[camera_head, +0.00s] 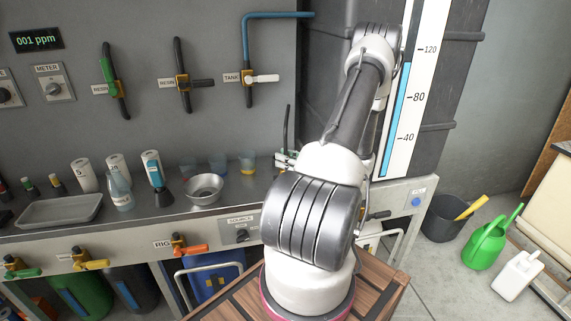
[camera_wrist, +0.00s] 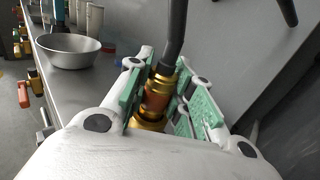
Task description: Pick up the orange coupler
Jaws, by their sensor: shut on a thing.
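The orange coupler (camera_wrist: 154,100) shows in the wrist view with brass-coloured ends, and a dark hose (camera_wrist: 174,40) rises from its top. My gripper (camera_wrist: 164,98) has its green-padded fingers on either side of the coupler and is shut on it. The coupler is slightly tilted in the picture. Its lower end is partly hidden by my gripper's body. In the head view my arm hides most of the gripper, and the coupler cannot be made out. The dark hose (camera_head: 287,130) stands up near the gripper there.
A metal bowl (camera_head: 204,189) stands on the steel counter (camera_head: 150,212), left of my gripper. Cups, bottles and a grey tray (camera_head: 60,211) are further left. Valves line the wall and counter front. A tall tank with a level gauge (camera_head: 408,90) stands behind my arm.

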